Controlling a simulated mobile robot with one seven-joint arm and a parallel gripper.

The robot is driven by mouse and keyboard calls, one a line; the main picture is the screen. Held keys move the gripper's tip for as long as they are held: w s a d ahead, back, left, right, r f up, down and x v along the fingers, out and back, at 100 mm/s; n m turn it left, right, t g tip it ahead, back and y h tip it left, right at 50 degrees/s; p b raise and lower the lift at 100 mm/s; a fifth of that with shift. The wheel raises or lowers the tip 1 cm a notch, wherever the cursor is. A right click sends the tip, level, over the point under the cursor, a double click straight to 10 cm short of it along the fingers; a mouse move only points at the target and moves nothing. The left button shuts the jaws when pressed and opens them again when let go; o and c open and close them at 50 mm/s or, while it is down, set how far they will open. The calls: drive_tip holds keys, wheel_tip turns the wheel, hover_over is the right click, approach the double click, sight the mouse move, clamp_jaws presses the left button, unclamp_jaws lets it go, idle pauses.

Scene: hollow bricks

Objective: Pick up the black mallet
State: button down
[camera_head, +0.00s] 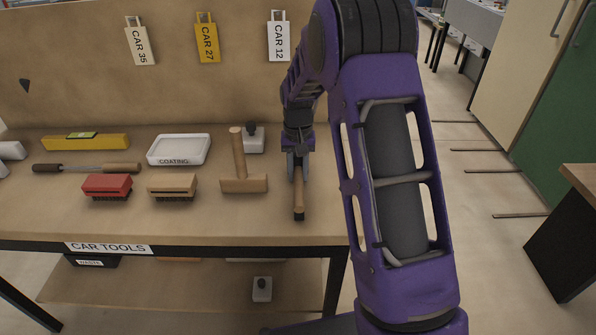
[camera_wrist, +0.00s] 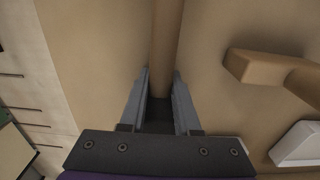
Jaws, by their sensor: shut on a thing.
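The black mallet has a light wooden handle (camera_head: 298,196) with a dark end, pointing toward the table's front edge. My gripper (camera_head: 298,168) reaches down over its rear part and is shut on it. In the wrist view, the handle (camera_wrist: 167,35) runs from the top edge down between the two fingers of my gripper (camera_wrist: 160,85). A dark shape (camera_wrist: 158,112) lies between the fingers, probably the mallet's black head. In the head view the mallet's rear part is hidden by my gripper. I cannot tell whether the mallet is clear of the table.
A wooden mallet (camera_head: 243,185) lies just left of my gripper. Further left are a tan brush (camera_head: 172,186), a red brush (camera_head: 107,186), a white tray (camera_head: 179,150), a file (camera_head: 88,168) and a yellow level (camera_head: 110,142).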

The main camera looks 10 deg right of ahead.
sight(298, 168)
idle(0.4)
wheel_tip(298, 168, up, 10)
drive_tip(key=shift+r+p, duration=0.1)
drive_tip(key=shift+p, duration=0.75)
drive_tip(key=c, duration=1.4)
unclamp_jaws()
clamp_jaws()
